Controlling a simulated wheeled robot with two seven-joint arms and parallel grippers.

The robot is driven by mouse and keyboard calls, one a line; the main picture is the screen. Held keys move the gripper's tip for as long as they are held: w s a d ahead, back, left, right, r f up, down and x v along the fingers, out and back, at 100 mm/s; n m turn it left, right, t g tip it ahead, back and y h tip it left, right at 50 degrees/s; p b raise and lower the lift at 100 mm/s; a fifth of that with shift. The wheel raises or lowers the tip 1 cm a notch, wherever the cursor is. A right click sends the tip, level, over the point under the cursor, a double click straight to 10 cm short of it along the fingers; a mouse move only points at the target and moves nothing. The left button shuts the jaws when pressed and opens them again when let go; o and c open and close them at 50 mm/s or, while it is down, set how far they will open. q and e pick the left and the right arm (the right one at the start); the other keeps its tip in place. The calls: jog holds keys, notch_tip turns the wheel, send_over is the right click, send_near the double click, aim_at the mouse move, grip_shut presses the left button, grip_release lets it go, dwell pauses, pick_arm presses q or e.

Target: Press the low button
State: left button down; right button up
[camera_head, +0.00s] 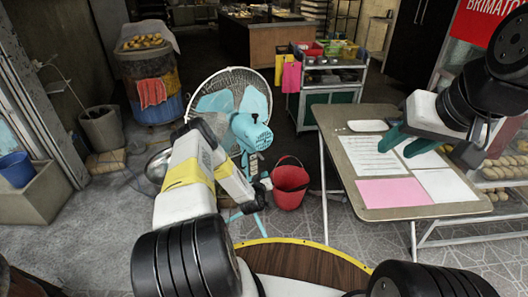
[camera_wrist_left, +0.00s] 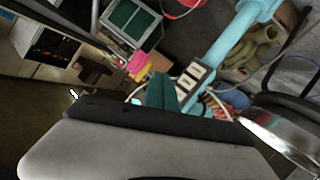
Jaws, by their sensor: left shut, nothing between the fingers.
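A light-blue standing fan (camera_head: 252,133) stands on the floor ahead of me, its round cage (camera_head: 222,92) facing away to the left. In the left wrist view its pole (camera_wrist_left: 228,40) carries a pale button panel (camera_wrist_left: 188,80) with dark button squares in a row. Which of them is the low button I cannot read. My left gripper (camera_wrist_left: 163,92) is shut and empty, its teal fingers just left of the panel in that view. I cannot tell whether they touch it. In the head view my left arm hides part of the fan. My right gripper (camera_head: 408,143) is open above the folding table.
A red bucket (camera_head: 290,184) stands right of the fan's pole. The folding table (camera_head: 345,150) with papers is at the right. A metal bowl (camera_head: 158,165) lies behind my left arm. A cart (camera_head: 325,85) stands behind.

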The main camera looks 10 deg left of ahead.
aim_at(257, 163)
pick_arm(q)
jog(key=shift+w+a, duration=2.2)
jog(key=shift+w, duration=0.1)
dwell(0.4)
jog(key=shift+w+a, duration=0.2)
jog(key=shift+a, duration=0.1)
jog(key=shift+w+a, duration=0.25)
jog(key=shift+w, duration=0.05)
dwell(0.7)
jog(key=shift+s+d, duration=0.1)
jog(key=shift+s+d, duration=0.45)
jog(key=shift+s, duration=0.05)
dwell(0.3)
jog(key=s+d, duration=0.3)
jog(key=shift+s+d, duration=0.3)
